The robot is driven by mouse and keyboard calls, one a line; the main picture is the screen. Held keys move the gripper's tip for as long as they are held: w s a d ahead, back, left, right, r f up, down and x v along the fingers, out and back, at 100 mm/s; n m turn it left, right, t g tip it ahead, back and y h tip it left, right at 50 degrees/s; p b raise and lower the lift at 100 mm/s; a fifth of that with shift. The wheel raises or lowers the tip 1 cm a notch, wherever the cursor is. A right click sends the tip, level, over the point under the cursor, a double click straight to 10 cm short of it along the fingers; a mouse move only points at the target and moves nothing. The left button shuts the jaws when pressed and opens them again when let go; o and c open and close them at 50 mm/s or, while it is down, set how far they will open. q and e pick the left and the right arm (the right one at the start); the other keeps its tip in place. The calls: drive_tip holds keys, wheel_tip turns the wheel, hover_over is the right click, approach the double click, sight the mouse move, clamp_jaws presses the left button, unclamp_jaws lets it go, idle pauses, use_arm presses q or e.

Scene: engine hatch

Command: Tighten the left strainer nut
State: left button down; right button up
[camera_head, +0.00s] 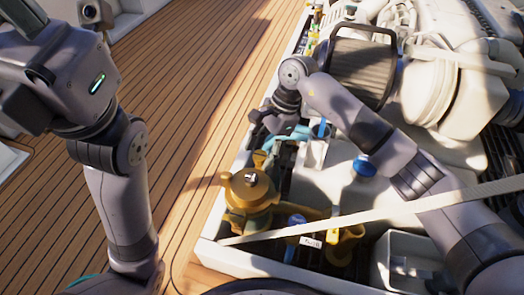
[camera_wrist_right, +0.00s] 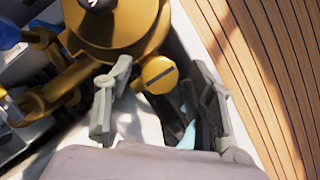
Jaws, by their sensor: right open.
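A brass strainer (camera_head: 250,190) stands upright at the left edge of the engine hatch, with a small metal fitting (camera_head: 250,177) on its lid. In the right wrist view the strainer body (camera_wrist_right: 112,35) fills the top. A round brass cap with a dark slot (camera_wrist_right: 158,76) sticks out from its side. I cannot tell whether this cap or the lid fitting is the nut. My right gripper (camera_wrist_right: 165,80) is open, with one finger either side of the slotted cap in the picture; no contact is clear. In the head view my right gripper (camera_head: 268,135) is just beyond the strainer. My left gripper is out of view.
A second yellow fitting (camera_head: 343,243) and blue-handled parts (camera_head: 364,166) lie right of the strainer. A pale strip (camera_head: 400,212) crosses the hatch. The white engine (camera_head: 440,95) fills the upper right. Wooden deck (camera_head: 195,120) to the left is clear.

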drive_tip(key=c, duration=1.1)
